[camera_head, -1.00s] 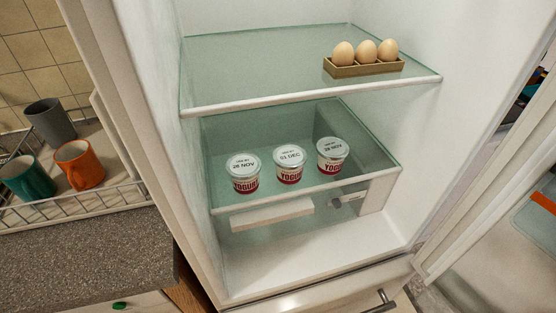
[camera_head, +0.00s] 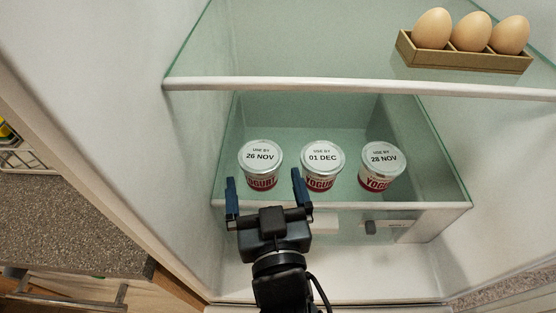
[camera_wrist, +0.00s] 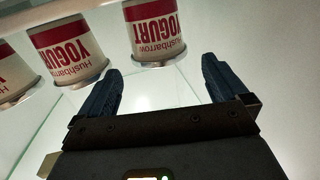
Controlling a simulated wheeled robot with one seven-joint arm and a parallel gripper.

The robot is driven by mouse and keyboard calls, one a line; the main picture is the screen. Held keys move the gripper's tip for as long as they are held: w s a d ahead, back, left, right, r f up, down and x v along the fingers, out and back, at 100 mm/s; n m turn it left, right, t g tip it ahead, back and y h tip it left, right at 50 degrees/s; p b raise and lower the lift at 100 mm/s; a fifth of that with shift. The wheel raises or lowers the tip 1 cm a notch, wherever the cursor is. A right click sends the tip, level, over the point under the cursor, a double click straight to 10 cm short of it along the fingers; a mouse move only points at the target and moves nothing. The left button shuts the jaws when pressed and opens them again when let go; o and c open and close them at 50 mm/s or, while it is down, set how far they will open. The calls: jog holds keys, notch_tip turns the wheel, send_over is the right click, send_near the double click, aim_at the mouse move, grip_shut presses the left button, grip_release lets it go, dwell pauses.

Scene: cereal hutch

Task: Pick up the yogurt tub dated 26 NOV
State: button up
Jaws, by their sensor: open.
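The yogurt tub dated 26 NOV (camera_head: 261,157) is the leftmost of three on the lower fridge shelf. It stands upright, with a white lid and a red and white label. My gripper (camera_head: 264,178) is open and empty in front of it, with one blue finger to each side in the picture. The wrist view is upside down; there the same tub (camera_wrist: 153,30) shows beyond the gap between the fingertips (camera_wrist: 161,66), apart from them. Its date is not visible in that view.
A tub dated 01 DEC (camera_head: 322,156) stands close to the right, beside the right finger. A tub dated 28 NOV (camera_head: 383,160) is farther right. An upper glass shelf (camera_head: 290,84) with eggs in a holder (camera_head: 465,55) is above. The fridge wall is at left.

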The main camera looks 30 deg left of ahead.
aim_at(258, 141)
jog(key=p+x, duration=0.1)
jog(key=x, duration=0.6)
jog(key=shift+w, duration=0.15)
jog(key=shift+c, duration=0.3)
jog(key=c, duration=1)
jog(key=shift+o, duration=0.2)
jog(key=shift+r, duration=0.1)
